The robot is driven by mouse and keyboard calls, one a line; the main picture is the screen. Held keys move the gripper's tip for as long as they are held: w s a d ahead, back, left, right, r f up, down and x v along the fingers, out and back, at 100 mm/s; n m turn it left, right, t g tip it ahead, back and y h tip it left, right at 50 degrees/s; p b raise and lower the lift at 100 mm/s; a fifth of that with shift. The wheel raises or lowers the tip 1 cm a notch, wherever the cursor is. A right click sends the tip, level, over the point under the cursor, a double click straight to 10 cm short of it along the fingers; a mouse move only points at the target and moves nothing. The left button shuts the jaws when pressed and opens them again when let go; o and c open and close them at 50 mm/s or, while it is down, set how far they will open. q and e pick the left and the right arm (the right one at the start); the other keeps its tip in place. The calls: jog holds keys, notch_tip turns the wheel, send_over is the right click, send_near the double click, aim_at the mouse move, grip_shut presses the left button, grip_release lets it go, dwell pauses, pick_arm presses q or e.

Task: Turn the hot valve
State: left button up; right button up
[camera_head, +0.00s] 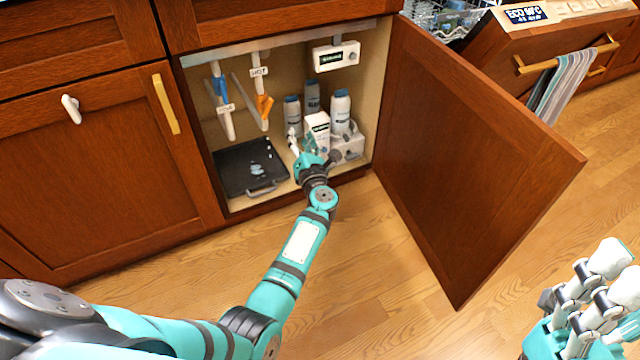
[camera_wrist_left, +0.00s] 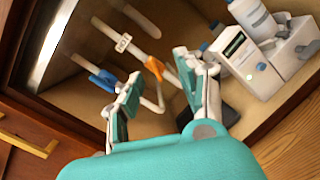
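The hot valve's orange handle (camera_head: 264,105) hangs on a white pipe under a HOT label (camera_head: 258,71) inside the open cabinet. The orange handle also shows in the left wrist view (camera_wrist_left: 153,68), beyond and between my fingers. A blue handle (camera_head: 219,87) sits on the pipe to its left, and shows in the wrist view (camera_wrist_left: 103,81). My left gripper (camera_head: 305,150) reaches into the cabinet opening, right of and below the orange handle. In the wrist view its fingers (camera_wrist_left: 158,72) are apart with nothing held. My right gripper (camera_head: 615,272) is at the lower right, away from the cabinet; its finger gap is unclear.
White bottles (camera_head: 340,111) and a white box (camera_head: 318,128) stand right of the pipes, close to my left gripper. A dark tray (camera_head: 235,170) lies on the cabinet floor. The open cabinet door (camera_head: 470,150) stands right of my left arm. The dishwasher (camera_head: 560,50) is farther right.

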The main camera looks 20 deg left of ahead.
pick_arm(q)
jog(key=s+d+f+m+h+p, duration=0.8)
jog(key=m+p, duration=0.5)
jog(key=m, duration=0.5)
jog(key=shift+s+d+f+h+p, duration=0.25)
jog(key=shift+s+d+h+p, duration=0.15)
jog(key=shift+s+d, duration=0.2)
